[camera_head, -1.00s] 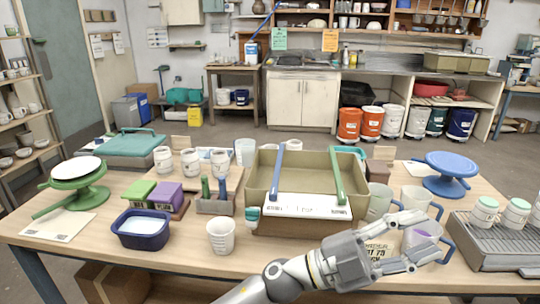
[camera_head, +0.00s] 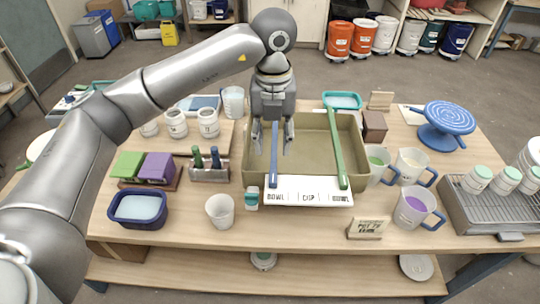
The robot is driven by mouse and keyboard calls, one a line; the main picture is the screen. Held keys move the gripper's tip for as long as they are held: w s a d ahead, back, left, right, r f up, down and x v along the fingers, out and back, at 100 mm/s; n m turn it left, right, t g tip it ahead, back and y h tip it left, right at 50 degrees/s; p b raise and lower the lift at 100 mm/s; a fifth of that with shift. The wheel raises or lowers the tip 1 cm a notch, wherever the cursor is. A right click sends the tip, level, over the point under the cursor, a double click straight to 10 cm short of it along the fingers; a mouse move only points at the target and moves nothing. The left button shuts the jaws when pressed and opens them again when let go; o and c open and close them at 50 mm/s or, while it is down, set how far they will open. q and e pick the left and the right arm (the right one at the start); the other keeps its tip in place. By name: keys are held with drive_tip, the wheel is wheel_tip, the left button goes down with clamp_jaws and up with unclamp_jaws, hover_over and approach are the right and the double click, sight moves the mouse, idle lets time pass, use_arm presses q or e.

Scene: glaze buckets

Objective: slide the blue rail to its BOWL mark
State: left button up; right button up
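The blue rail (camera_head: 273,160) lies front to back across the left part of the olive basin (camera_head: 310,183). Its front end meets the white label strip (camera_head: 309,198) near the left BOWL word; CUP is in the middle and another BOWL at the right. The green rail (camera_head: 336,150) crosses the basin's right part. My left gripper (camera_head: 273,146) points down over the basin's back left. Its fingers are apart, one on each side of the blue rail's far part. I cannot tell whether they touch it. The rail's far end is hidden by the gripper. My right gripper is not in view.
Mugs (camera_head: 413,206) stand right of the basin, beside a drying rack (camera_head: 490,208). A small sign (camera_head: 368,229) and a white cup (camera_head: 220,210) stand in front. A bottle holder (camera_head: 209,170) and a blue tub (camera_head: 139,208) are left. A blue turntable (camera_head: 445,122) stands back right.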

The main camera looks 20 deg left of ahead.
sight(273, 175)
use_arm(q)
wheel_tip(273, 175, down, 9)
drive_tip(key=p, duration=0.2)
drive_tip(key=shift+s+d+f+p, duration=0.1)
drive_tip(key=shift+s+p, duration=0.05)
drive_tip(key=shift+p, duration=0.25)
drive_tip(key=shift+f, duration=0.7)
clamp_jaws()
